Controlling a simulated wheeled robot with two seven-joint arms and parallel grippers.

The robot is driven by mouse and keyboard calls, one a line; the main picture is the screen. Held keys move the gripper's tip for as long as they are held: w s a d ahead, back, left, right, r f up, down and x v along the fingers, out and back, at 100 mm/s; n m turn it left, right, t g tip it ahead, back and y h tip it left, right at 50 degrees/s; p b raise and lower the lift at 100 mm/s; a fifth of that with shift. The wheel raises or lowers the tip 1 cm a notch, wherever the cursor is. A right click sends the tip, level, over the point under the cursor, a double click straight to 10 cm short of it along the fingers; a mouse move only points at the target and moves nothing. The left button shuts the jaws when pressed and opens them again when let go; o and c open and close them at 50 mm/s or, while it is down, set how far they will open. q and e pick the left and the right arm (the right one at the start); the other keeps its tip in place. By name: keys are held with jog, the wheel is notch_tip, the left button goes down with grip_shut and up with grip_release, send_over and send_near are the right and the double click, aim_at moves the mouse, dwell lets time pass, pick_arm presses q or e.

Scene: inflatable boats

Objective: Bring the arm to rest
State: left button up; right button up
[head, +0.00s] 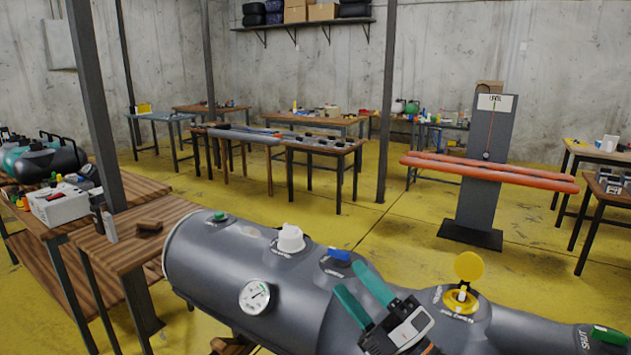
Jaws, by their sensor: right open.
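My right gripper (349,279) is at the bottom centre of the head view. Its two green fingers are apart, with nothing seen between them. It appears over the grey inflatable tube (205,262), near a blue fitting (339,255); I cannot tell whether it touches the tube. My left gripper is not in view. On the tube are a round gauge (255,296), a white cap (290,239), a yellow valve (461,299) with its round yellow cap (468,266) raised, and a green piece (609,336) beside the word SHUT.
A wooden bench (100,248) stands close at the left, with a white box (62,204) and bottles. A grey stand (482,205) holds orange tubes (490,170) behind. Dark posts (388,100) rise from the yellow floor (345,230). Several tables stand farther back.

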jog(key=s+d+f+m+g+h, duration=0.1)
jog(key=s+d+f+m+h, duration=0.1)
jog(key=d+f+m+h, duration=0.55)
jog(key=s+d+f+m+g+h, duration=0.15)
jog(key=d+f+m+h, duration=0.25)
jog(key=f+m+h, duration=0.55)
jog(key=s+d+f+m+g+y, duration=0.1)
jog(key=s+f+m+g, duration=0.3)
jog(key=s+f+g, duration=0.5)
jog(key=s+d+f+m+g, duration=0.25)
jog(key=s+f, duration=0.45)
jog(key=s, duration=0.6)
notch_tip(320, 180, down, 24)
jog(key=a, duration=0.1)
jog(key=s+d+f+g, duration=0.2)
jog(key=s+d+f, duration=0.1)
jog(key=s+f, duration=1.4)
jog(key=shift+s+f, duration=0.35)
